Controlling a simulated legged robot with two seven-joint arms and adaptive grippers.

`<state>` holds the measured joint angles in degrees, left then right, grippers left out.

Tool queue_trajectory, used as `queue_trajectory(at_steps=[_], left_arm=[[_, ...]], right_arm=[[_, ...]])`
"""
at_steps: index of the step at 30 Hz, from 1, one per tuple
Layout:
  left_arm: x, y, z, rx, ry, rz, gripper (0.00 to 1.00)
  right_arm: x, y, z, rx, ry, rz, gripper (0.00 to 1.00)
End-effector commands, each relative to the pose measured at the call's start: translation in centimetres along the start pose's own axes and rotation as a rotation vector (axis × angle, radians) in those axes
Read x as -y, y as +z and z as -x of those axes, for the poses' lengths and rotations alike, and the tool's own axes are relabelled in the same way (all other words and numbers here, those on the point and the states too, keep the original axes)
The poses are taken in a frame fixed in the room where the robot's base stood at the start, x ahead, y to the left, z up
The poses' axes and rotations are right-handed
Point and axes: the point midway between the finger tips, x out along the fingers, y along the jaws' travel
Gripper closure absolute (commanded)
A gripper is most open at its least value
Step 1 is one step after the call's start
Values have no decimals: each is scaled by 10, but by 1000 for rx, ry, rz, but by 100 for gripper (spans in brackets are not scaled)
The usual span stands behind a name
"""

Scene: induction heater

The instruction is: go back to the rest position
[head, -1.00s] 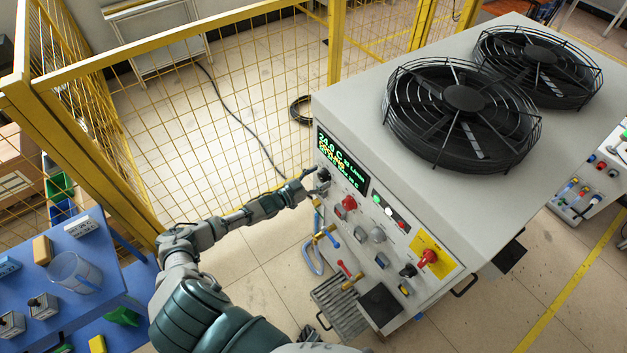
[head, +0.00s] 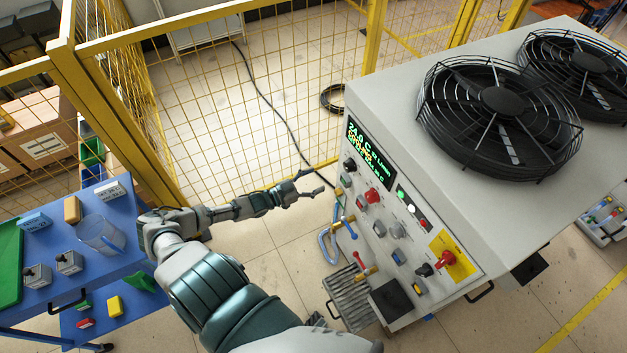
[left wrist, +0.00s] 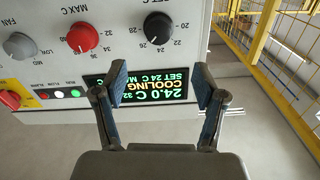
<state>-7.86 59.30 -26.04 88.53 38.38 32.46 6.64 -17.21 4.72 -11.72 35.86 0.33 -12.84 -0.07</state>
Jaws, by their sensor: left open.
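My left gripper (head: 309,184) is open and empty, held in the air to the left of the heater's control panel, with a gap between them. In the left wrist view its two spread fingers (left wrist: 160,88) frame the lit display (left wrist: 150,88), which reads 24.0 C and COOLING; nothing is between them. The induction heater (head: 420,120) is a large pale grey cabinet with two black fans on top. Its panel carries a black knob (left wrist: 157,28), a red knob (left wrist: 82,38) and a grey knob (left wrist: 20,45). My right gripper is not in view.
A yellow mesh fence (head: 250,100) runs behind my left arm. A blue table (head: 60,240) at left bears a clear beaker (head: 100,236) and small boxes. A grated step (head: 350,298) sits at the heater's base. Floor between table and heater is mostly clear.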

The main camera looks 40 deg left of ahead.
Motion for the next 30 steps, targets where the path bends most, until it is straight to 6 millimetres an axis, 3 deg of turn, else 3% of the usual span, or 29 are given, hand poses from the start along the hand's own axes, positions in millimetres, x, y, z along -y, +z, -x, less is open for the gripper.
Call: queue_trajectory(at_steps=[10,14,17,19,23,27,30], left_arm=[[0,2,0,4,-2,1,29],[0,35,6,66,-37,0,29],[-4,95,22,189,-94,-1,29],[-14,147,40,306,-137,2,29],[-48,242,87,543,-196,23,29],[-107,326,148,795,-219,62,29],[-161,372,195,968,-212,97,29]], right_arm=[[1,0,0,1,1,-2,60],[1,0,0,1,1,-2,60],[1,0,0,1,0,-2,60],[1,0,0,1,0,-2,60],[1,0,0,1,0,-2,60],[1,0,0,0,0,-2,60],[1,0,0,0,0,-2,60]])
